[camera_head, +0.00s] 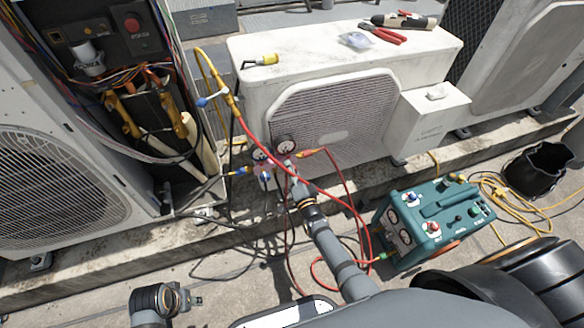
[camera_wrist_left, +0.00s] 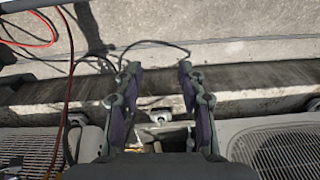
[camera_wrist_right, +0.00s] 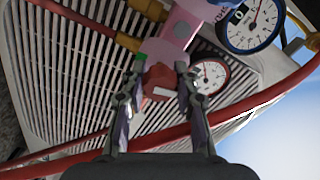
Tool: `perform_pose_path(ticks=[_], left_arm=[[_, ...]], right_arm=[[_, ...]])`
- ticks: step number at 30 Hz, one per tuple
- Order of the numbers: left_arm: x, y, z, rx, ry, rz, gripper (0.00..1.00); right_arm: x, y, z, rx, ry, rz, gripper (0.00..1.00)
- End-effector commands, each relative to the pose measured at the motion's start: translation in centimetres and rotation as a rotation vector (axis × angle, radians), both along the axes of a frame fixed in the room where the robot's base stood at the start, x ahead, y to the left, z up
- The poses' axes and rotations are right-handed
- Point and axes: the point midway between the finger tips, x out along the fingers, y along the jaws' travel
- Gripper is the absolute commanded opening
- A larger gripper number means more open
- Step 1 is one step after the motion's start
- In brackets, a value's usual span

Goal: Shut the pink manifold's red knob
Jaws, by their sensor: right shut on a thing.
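The pink manifold (camera_wrist_right: 182,27) fills the top middle of the right wrist view, with gauges and hoses on it. Its red knob (camera_wrist_right: 160,82) has a pale mark and sits between the fingertips of my right gripper (camera_wrist_right: 160,76), which is shut on it. In the head view the manifold (camera_head: 262,168) hangs before the white condenser's grille, partly hidden by my right gripper (camera_head: 289,168). My left gripper (camera_wrist_left: 158,70) is open and empty, above the roof floor and away from the manifold.
Red and yellow hoses (camera_head: 237,105) run from the manifold past my right arm. A teal machine (camera_head: 440,215) stands on the floor at right, a black bucket (camera_head: 540,170) beyond it. An opened condenser unit (camera_head: 130,90) is at left. Pliers (camera_head: 383,33) lie on the white condenser (camera_head: 300,45).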

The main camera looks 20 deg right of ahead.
Motion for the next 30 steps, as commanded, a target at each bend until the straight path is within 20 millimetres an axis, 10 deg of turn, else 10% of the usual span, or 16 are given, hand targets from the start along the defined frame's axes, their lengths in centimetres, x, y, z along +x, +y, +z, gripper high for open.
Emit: perform_pose_path(ticks=[28, 29, 30], left_arm=[[0.1, 0.5, -2.4, 0.008, -0.005, 0.006, 0.40], [0.1, 0.5, -2.4, 0.008, -0.005, 0.006, 0.40], [0.1, 0.5, -2.4, 0.008, -0.005, 0.006, 0.40]], right_arm=[[0.0, 0.0, -0.1, 0.194, 0.009, 0.000, 0.00], [0.0, 0.0, -0.1, 0.193, 0.009, 0.000, 0.31], [0.0, 0.0, -0.1, 0.193, 0.009, 0.000, 0.37]])
